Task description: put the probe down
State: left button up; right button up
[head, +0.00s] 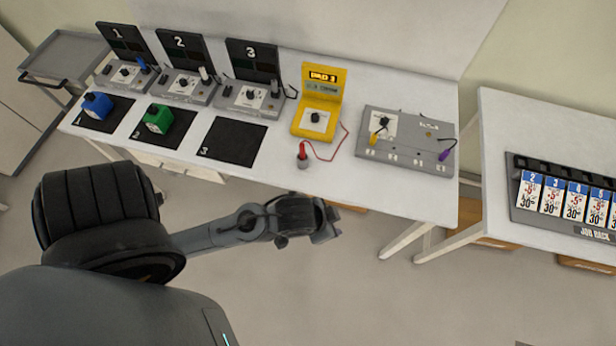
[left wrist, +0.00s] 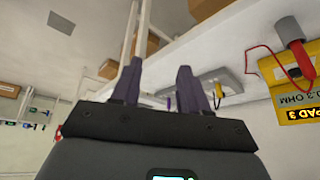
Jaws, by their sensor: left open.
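My left gripper (head: 328,222) is open and empty, in front of the table edge and apart from the probe. In the left wrist view its two dark fingers (left wrist: 160,85) are spread with nothing between them. The probe (left wrist: 288,29) and the meter (left wrist: 297,90) show there at the right. My right gripper is not in view.
Black pad 1 (head: 118,121) holds a blue block (head: 97,105), and pad 2 (head: 178,143) holds a green block (head: 158,119). Pad 3 (head: 232,142) is bare. A grey panel (head: 408,148) with yellow and purple plugs lies to the right. A second table (head: 495,180) carries a card rack.

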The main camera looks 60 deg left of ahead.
pick_arm(q)
jog(key=shift+g, duration=0.9)
jog(key=s, duration=0.1)
jog(key=s+a+f, duration=0.1)
jog(key=s, duration=0.1)
jog(key=s+a, duration=0.1)
jog(key=s, duration=0.1)
jog(key=shift+a+f, duration=0.15)
jog(key=shift+a, duration=0.05)
